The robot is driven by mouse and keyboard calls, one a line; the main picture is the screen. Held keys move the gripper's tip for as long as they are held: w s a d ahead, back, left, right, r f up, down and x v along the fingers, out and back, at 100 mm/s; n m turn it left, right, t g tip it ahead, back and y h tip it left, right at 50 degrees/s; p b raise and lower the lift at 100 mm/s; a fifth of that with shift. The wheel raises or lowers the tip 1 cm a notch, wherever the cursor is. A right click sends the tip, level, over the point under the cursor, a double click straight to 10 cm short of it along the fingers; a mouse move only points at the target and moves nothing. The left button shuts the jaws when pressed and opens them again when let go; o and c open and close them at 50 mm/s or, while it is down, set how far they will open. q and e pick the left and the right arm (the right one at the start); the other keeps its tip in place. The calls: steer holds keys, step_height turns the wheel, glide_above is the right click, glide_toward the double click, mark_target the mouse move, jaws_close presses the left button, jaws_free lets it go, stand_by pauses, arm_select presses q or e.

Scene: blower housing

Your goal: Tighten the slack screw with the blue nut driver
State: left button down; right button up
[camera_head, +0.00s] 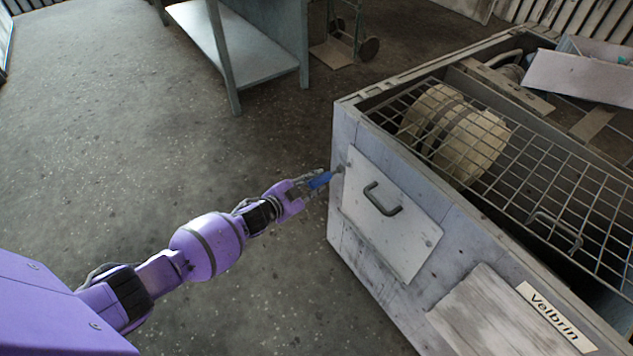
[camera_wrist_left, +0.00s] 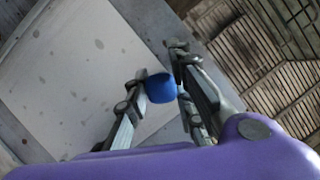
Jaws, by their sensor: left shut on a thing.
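My left gripper (camera_head: 308,184) is shut on the blue nut driver (camera_head: 320,180). In the left wrist view the blue handle (camera_wrist_left: 161,88) sits between the two fingers of my left gripper (camera_wrist_left: 160,90). In the head view the driver's tip end is at the upper left corner of the light access panel (camera_head: 385,225) on the housing's side. The screw itself is hidden or too small to make out, so I cannot tell whether the tip is seated on it. The panel also fills the left of the wrist view (camera_wrist_left: 65,75). My right gripper is not in view.
The blower housing (camera_head: 385,285) has a wire grille (camera_head: 540,190) on top, over a cream blower drum (camera_head: 470,140). A dark handle (camera_head: 381,199) sticks out of the panel. A grey box (camera_head: 580,75) rests at the back right. A blue-grey bench (camera_head: 265,40) stands behind. The floor at left is clear.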

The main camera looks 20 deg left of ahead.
arm_select(q)
steer(key=shift+s+a, duration=0.15)
steer(key=shift+s, duration=0.05)
steer(key=s+a+p, duration=0.2)
steer(key=s+a, duration=0.4)
steer(key=s, duration=0.1)
steer(key=shift+s, duration=0.35)
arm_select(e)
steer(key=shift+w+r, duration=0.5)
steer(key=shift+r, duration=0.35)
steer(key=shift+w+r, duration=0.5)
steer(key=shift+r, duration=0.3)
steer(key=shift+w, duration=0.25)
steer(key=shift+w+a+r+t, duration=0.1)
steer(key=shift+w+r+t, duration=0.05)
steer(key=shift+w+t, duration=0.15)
